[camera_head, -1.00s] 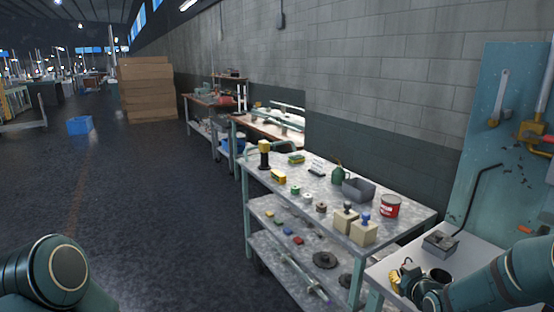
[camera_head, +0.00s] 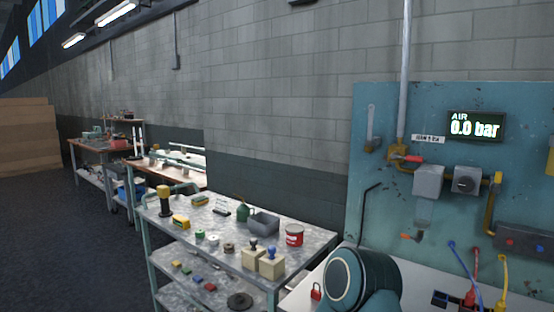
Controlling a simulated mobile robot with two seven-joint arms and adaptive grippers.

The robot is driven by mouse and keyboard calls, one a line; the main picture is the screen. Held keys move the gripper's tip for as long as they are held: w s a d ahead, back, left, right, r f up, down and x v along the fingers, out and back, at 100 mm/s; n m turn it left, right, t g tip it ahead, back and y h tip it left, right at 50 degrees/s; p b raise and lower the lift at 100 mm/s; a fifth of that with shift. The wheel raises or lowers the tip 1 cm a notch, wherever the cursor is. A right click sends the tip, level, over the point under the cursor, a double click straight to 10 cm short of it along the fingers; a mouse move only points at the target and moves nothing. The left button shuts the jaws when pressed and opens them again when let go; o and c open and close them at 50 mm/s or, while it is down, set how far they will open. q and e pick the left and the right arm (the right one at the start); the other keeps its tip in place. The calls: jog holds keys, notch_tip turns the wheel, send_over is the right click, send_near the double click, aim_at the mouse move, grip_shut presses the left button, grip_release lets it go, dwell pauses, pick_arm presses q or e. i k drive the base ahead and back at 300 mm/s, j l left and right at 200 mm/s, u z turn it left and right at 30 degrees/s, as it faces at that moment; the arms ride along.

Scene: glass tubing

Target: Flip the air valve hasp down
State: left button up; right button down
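A blue-green wall panel (camera_head: 365,228) carries the air fittings at the right. A valve with a red-orange handle (camera_head: 413,158) sits on a yellow fitting (camera_head: 396,152) at the foot of a grey vertical pipe (camera_head: 403,70). The hasp itself is too small to make out for certain. A display (camera_head: 475,126) above reads AIR 0.0 bar. One of my arm links shows at the bottom right, in front of the bench below the panel. Neither of my grippers is in view.
A metal cart (camera_head: 222,235) with small parts, a grey bin (camera_head: 263,222) and a red can (camera_head: 294,236) stands left of the panel. A red padlock (camera_head: 316,291) is beside my arm. Blue, red and yellow hoses (camera_head: 502,275) hang at the lower right.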

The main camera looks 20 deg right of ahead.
aim_at(369, 141)
jog(key=z, duration=1.35)
jog(key=i+j+u, duration=0.1)
jog(key=j, duration=0.35)
jog(key=i+j+u, duration=0.15)
jog(key=i+j, duration=0.15)
jog(key=j, duration=0.15)
jog(key=i+j+u, duration=0.1)
jog(key=i+j, duration=0.15)
jog(key=j, duration=0.2)
